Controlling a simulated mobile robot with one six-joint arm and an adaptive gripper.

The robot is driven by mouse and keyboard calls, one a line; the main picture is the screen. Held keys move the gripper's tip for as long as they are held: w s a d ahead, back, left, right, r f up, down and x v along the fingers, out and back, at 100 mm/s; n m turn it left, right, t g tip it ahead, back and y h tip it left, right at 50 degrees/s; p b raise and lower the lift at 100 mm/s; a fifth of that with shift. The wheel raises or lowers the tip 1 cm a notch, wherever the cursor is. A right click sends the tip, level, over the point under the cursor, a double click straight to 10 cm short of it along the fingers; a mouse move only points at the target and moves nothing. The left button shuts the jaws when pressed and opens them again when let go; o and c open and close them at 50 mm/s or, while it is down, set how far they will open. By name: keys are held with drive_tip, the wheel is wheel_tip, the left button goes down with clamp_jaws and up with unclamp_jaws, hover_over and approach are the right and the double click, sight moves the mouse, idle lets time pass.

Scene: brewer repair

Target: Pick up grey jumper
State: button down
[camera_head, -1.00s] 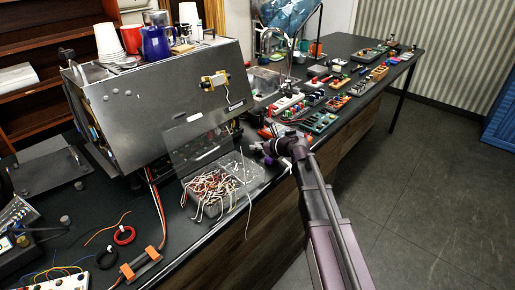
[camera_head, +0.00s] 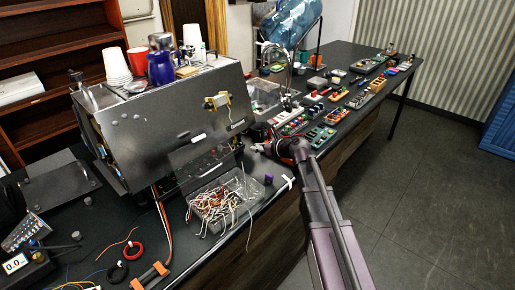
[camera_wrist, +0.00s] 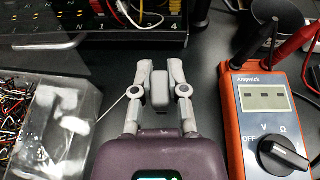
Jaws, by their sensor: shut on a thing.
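My gripper (camera_wrist: 160,90) is shut in the wrist view, with a small smooth grey piece (camera_wrist: 160,88) between its fingertips. I take this piece for the grey jumper. A thin pale lead runs from the left fingertip down toward the clear box (camera_wrist: 78,105) of tangled wires. In the head view my gripper (camera_head: 262,146) is low over the black bench, beyond the clear box (camera_head: 240,208); the held piece is too small to make out there.
An orange multimeter (camera_wrist: 262,95) lies close to the right of my gripper in the wrist view. A metal brewer (camera_head: 160,125) stands at the left. A purple knob (camera_head: 268,179) sits right of the box. Several small devices line the bench at the back right.

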drive_tip(key=shift+r+p, duration=1.15)
drive_tip(key=shift+r, duration=0.3)
drive_tip(key=shift+s, duration=0.1)
